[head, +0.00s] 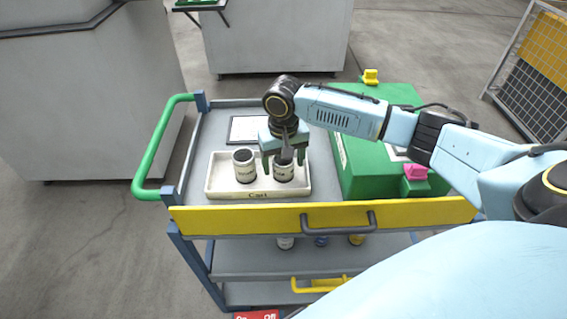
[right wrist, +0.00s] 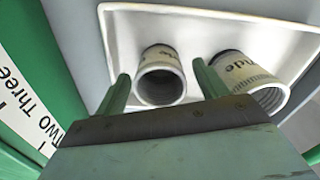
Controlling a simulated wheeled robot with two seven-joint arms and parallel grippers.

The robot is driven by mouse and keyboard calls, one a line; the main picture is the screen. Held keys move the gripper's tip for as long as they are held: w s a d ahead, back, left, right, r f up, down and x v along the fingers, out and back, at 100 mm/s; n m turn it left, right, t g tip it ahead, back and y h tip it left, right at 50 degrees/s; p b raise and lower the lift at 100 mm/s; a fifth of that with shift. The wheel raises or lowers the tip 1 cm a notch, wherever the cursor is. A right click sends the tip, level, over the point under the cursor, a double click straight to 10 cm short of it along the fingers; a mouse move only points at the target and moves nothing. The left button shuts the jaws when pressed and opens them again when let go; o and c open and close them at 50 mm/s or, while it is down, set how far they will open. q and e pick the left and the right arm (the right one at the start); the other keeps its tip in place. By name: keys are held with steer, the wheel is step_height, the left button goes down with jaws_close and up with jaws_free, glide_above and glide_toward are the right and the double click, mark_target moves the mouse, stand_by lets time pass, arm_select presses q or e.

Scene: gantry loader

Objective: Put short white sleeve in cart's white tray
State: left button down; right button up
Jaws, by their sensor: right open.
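The cart's white tray (head: 214,187) sits on the cart's top deck, with "Cart" lettered on its front. Two white sleeves with dark lettering stand in it: a left one (head: 244,168) and a right one (head: 284,173). I cannot tell from their looks which is the short one. My right gripper (head: 283,160) points down over the right sleeve, open, a finger on either side of its top. The right wrist view shows that sleeve (right wrist: 161,78) between the spread fingers (right wrist: 160,85) and the other sleeve (right wrist: 248,82) beside them. My left gripper is not in view.
A framed white panel (head: 248,129) lies behind the tray. The lower shelf holds several small cylinders (head: 286,242). A green handle (head: 150,150) is at left.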

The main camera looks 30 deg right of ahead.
step_height(320, 180, up, 11)
steer(key=p, duration=0.1)
steer(key=shift+r, duration=0.15)
steer(key=shift+p, duration=0.3)
